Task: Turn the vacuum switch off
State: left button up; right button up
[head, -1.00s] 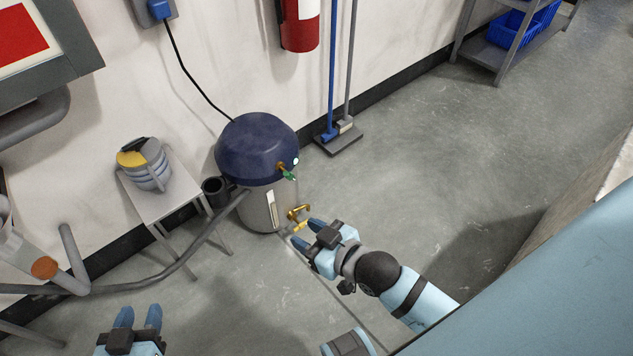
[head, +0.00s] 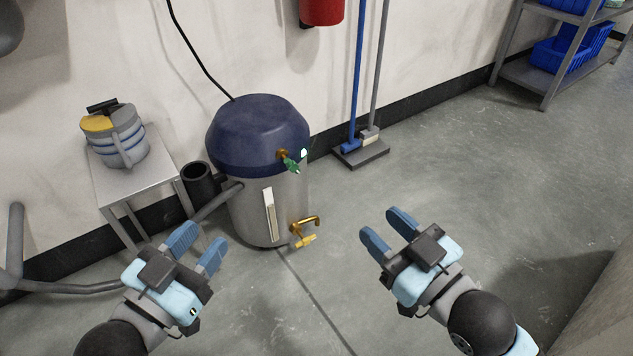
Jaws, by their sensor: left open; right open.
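The vacuum (head: 262,150) is a grey drum with a dark blue domed lid, standing on the floor by the wall. A small green lever (head: 291,164) on a brass fitting sticks out at the lid's right front edge, beside a small pale round spot (head: 304,153). I cannot tell which of these is the switch. A brass tap (head: 304,232) sits low on the drum. My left gripper (head: 197,247) is open and empty, in front of the drum's lower left. My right gripper (head: 388,231) is open and empty, to the right of the tap and apart from it.
A small table (head: 166,178) with a grey and yellow container (head: 117,136) stands left of the vacuum. A hose (head: 215,203) runs from the drum to the left. A broom and dustpan (head: 361,150) lean at the wall. A shelf (head: 520,75) stands far right. Floor on the right is clear.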

aim_at(291, 165)
jog(key=i+l+u, duration=0.15)
jog(key=i, duration=0.3)
jog(key=i+l+u, duration=0.15)
jog(key=i, duration=0.3)
jog(key=i+j, duration=0.1)
jog(key=j, duration=0.35)
